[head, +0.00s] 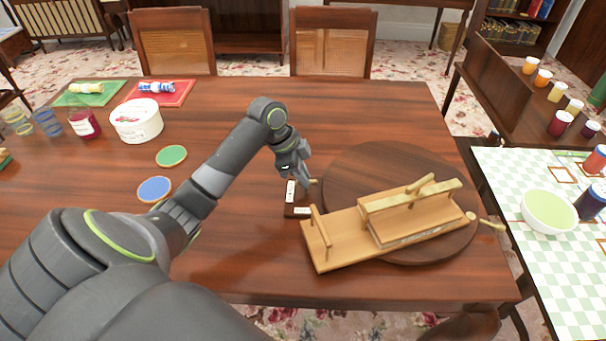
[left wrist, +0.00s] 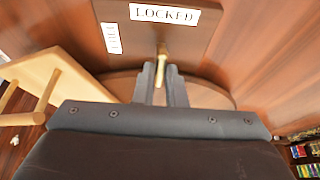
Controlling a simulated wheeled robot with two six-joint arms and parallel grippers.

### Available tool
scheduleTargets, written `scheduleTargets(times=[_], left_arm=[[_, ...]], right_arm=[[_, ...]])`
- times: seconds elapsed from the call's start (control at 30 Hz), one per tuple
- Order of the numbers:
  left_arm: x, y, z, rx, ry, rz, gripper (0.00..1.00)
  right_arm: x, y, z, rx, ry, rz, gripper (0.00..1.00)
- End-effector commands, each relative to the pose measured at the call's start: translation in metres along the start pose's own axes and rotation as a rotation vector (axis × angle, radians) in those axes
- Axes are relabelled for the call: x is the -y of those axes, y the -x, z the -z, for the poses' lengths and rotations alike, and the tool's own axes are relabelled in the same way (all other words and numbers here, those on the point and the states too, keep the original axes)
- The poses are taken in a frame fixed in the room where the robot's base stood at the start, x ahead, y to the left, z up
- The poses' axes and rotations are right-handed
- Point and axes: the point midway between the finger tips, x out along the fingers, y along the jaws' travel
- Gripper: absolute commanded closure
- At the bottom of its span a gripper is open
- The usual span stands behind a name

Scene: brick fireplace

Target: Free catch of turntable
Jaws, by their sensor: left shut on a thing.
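The turntable (head: 345,165) is a round dark wooden disc on the table, partly hidden under a light wooden rig (head: 335,255). Beside its left edge is the catch, a small dark board (head: 297,200) with white labels and a pale peg-like lever (head: 314,181). In the left wrist view the board (left wrist: 195,40) carries a label reading LOCKED (left wrist: 165,14) and a smaller sideways label (left wrist: 111,38) that I cannot read surely. The lever (left wrist: 162,52) points towards LOCKED. My left gripper (head: 305,180) is shut on the lever. My right gripper is not in view.
The rig has a raised rail and a handle-like bar on the turntable. Blue (head: 155,189) and green (head: 171,156) discs, a white tub (head: 137,121) and a red jar (head: 84,124) are at left. Chairs stand behind. A side table with a green bowl (head: 549,211) is at right.

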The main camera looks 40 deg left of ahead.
Motion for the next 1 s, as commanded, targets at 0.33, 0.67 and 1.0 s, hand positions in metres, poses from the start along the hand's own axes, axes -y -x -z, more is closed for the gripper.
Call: scheduleTargets(times=[0.33, 0.67, 1.0], left_arm=[[-0.002, 0.005, 0.002, 0.0, 0.098, 0.036, 1.0], [-0.006, 0.008, 0.005, -0.002, 0.356, 0.141, 1.0], [-0.008, 0.007, 0.007, -0.001, 0.656, 0.266, 1.0]], right_arm=[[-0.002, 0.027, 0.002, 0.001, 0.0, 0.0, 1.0], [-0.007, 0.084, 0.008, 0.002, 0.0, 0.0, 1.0], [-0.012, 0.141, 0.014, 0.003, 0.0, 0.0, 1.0]])
